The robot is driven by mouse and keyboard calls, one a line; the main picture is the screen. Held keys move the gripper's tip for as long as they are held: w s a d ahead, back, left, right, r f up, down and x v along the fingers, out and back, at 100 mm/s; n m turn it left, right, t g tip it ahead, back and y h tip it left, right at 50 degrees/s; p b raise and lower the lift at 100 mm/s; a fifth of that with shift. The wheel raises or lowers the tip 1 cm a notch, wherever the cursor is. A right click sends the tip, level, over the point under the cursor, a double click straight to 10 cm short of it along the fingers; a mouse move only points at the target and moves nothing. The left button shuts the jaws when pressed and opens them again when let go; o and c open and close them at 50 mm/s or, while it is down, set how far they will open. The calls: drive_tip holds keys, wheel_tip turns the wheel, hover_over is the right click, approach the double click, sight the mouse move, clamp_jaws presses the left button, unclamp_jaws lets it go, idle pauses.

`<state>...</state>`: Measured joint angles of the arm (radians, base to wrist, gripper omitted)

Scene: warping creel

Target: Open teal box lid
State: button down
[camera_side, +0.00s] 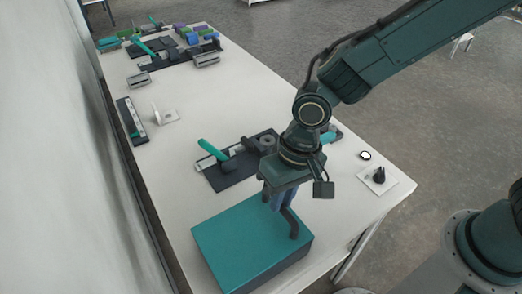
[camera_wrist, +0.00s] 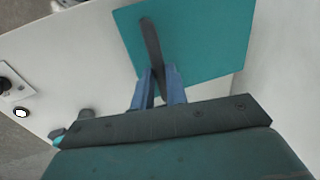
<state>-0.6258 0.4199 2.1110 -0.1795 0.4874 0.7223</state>
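The teal box (camera_side: 235,243) stands at the near end of the white table, its flat teal lid down on its dark sides. The lid also fills the upper middle of the wrist view (camera_wrist: 207,38). A dark curved handle (camera_side: 293,222) rises from the lid near its right edge; it also shows in the wrist view (camera_wrist: 151,42). My gripper (camera_side: 277,199) is over the lid, pointing down. In the wrist view its blue fingers (camera_wrist: 158,72) lie close on both sides of the handle and appear shut on it. The finger contact is partly hidden in the side view.
Behind the box lies a dark fixture (camera_side: 232,180) with a teal-handled tool (camera_side: 213,150). A small plate with a black knob (camera_side: 379,176) and a white round piece (camera_side: 365,155) are at the right. A wall runs along the left. Several items stand at the far end.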

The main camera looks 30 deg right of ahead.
drive_tip(key=shift+r, duration=0.15)
drive_tip(key=shift+a+r+h, duration=0.55)
drive_tip(key=shift+r+h, duration=0.05)
drive_tip(key=shift+r, duration=0.25)
drive_tip(key=a+r+h, duration=0.2)
drive_tip(key=a+r, duration=0.6)
drive_tip(key=a, duration=1.5)
drive_tip(key=shift+s+f, duration=0.15)
